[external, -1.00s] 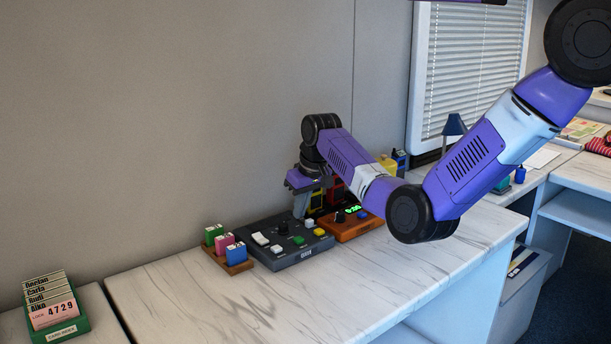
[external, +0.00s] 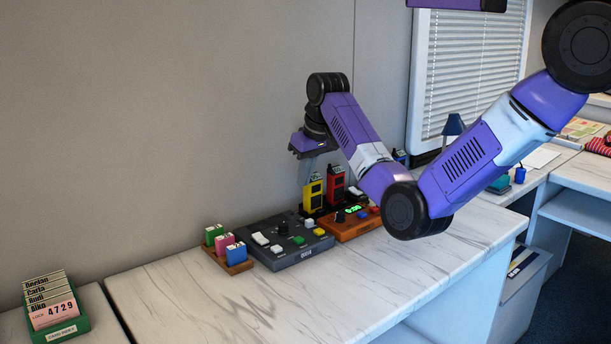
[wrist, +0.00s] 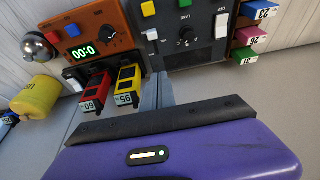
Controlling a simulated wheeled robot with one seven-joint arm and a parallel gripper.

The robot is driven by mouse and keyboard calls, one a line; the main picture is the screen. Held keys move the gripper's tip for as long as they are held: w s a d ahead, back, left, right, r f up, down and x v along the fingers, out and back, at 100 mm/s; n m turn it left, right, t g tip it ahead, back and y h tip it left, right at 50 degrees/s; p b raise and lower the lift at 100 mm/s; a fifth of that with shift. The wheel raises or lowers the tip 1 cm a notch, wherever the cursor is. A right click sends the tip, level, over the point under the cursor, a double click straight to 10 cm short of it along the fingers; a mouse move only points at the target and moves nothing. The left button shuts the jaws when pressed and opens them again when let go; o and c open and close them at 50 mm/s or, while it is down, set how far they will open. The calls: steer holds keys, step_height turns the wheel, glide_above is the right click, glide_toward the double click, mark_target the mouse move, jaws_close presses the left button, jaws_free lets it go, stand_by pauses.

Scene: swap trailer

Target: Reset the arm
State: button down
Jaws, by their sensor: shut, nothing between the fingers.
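My gripper (external: 306,172) is shut and empty. It points down and hangs in the air above the back edge of the dark grey control panel (external: 272,254), left of the yellow device (external: 313,194). In the wrist view the shut fingers (wrist: 157,92) point at the grey panel, beside the yellow device (wrist: 126,85). The red device (external: 335,184) stands right of the yellow one. Both stand behind the orange box (external: 352,228) with a green lit display. I cannot tell from the pictures how far the fingers are from the panel.
A wooden rack (external: 240,267) with green, pink and blue blocks stands left of the panel. A green card box (external: 57,313) is at the far left. The wall (external: 180,120) is close behind the arm. The front of the marble counter (external: 290,310) is clear.

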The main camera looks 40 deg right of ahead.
stand_by(0.4)
steer(key=w+d+r+t, duration=0.2)
steer(key=w+r+t, duration=0.3)
steer(key=w+r, duration=0.15)
steer(key=s+a+f+t, duration=0.1)
steer(key=s+t, duration=0.2)
steer(key=s, duration=2.2)
steer(key=s+a+f+t, duration=0.1)
steer(key=s+t, duration=0.1)
steer(key=s, duration=2.4)
steer(key=shift+a+f+t, duration=0.15)
steer(key=shift+f+t, duration=0.2)
steer(key=shift+t, duration=0.05)
steer(key=c, duration=2.1)
jaws_free()
